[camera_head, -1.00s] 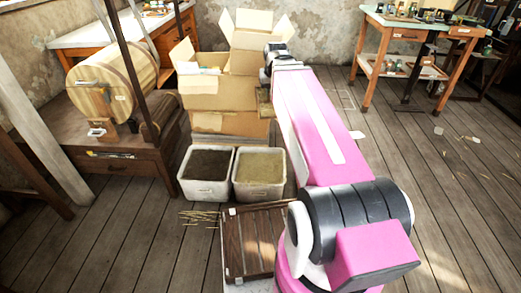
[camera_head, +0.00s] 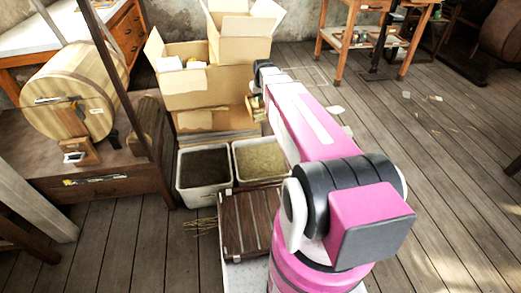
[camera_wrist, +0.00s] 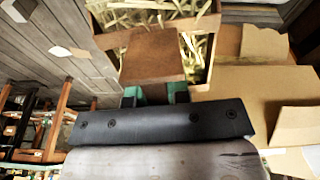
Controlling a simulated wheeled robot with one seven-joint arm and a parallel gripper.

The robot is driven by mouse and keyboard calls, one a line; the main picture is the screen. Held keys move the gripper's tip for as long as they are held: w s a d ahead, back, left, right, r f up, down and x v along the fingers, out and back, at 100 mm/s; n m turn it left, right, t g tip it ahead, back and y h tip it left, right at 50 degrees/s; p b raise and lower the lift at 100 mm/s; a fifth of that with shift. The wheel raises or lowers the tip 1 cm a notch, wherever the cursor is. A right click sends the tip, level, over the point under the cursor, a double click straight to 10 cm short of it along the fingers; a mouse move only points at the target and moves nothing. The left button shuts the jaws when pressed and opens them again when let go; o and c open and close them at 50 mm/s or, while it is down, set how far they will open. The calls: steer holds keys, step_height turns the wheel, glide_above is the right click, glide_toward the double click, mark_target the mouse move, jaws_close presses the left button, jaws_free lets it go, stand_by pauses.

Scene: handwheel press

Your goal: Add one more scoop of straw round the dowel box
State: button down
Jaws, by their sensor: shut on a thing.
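My gripper (camera_wrist: 155,94) is low in the wrist view, its green fingers shut on a flat brown wooden piece, which looks like the scoop (camera_wrist: 152,58). The scoop lies in front of a wooden box (camera_wrist: 212,62) that holds loose pale straw (camera_wrist: 140,18). A brown wall or divider crosses the box. Whether this is the dowel box, and whether the scoop carries straw or touches the box, I cannot tell; no dowel is clear. In the head view my arm reaches to the cardboard boxes, and its far end is largely hidden.
Stacked open cardboard boxes (camera_head: 205,88) stand near my arm's end. Two pale bins stand before them, one with dark filling (camera_head: 203,167), one with yellowish filling (camera_head: 259,158). Floor on the right is mostly clear.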

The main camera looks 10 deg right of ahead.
step_height(320, 180, down, 35)
steer(key=w+n+g, duration=0.1)
steer(key=n+g, duration=0.1)
step_height(320, 180, up, 9)
steer(key=shift+w+f, duration=0.15)
steer(key=shift+w, duration=0.15)
